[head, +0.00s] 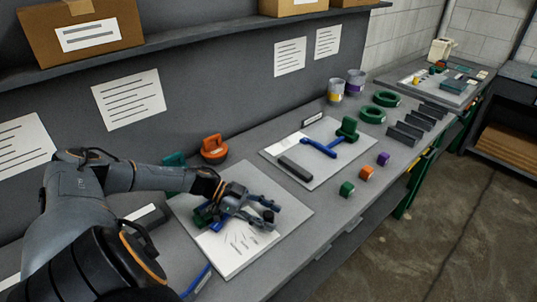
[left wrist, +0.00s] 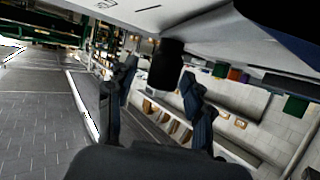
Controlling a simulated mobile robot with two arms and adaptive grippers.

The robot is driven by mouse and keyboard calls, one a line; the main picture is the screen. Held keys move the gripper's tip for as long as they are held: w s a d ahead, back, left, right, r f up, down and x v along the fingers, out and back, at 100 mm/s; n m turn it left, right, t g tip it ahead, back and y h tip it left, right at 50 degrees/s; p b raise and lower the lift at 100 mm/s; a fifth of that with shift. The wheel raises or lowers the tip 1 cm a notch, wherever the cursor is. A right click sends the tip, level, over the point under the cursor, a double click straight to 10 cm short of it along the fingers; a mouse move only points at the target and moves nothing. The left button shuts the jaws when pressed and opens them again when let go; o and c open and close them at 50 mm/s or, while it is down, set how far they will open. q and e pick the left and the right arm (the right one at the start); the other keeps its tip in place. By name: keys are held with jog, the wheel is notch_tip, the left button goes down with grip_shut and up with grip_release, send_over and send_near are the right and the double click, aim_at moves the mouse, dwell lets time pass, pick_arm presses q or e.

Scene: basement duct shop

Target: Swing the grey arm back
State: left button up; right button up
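My left gripper (head: 262,207) is low over a pale board (head: 236,260) with printed lines, at the left of the bench. Its two fingers are apart. In the left wrist view a dark upright cylinder (left wrist: 167,64) shows between the open fingers, with a gap on at least one side; I cannot tell whether either finger touches it. Blue and green parts (head: 203,216) on the board are partly hidden by my gripper. A grey arm cannot be clearly told apart from my fingers there. My right gripper is in neither view.
A second board (head: 315,172) holds a blue arm (head: 322,147), a green part (head: 348,128) and a dark grey bar (head: 295,168). Small coloured blocks (head: 367,173) stand to its right. An orange item (head: 214,148) sits behind my gripper, near the back panel.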

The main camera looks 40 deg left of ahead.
pick_arm(q)
jog(key=shift+r, duration=0.25)
notch_tip(320, 180, up, 10)
jog(key=shift+f, duration=0.25)
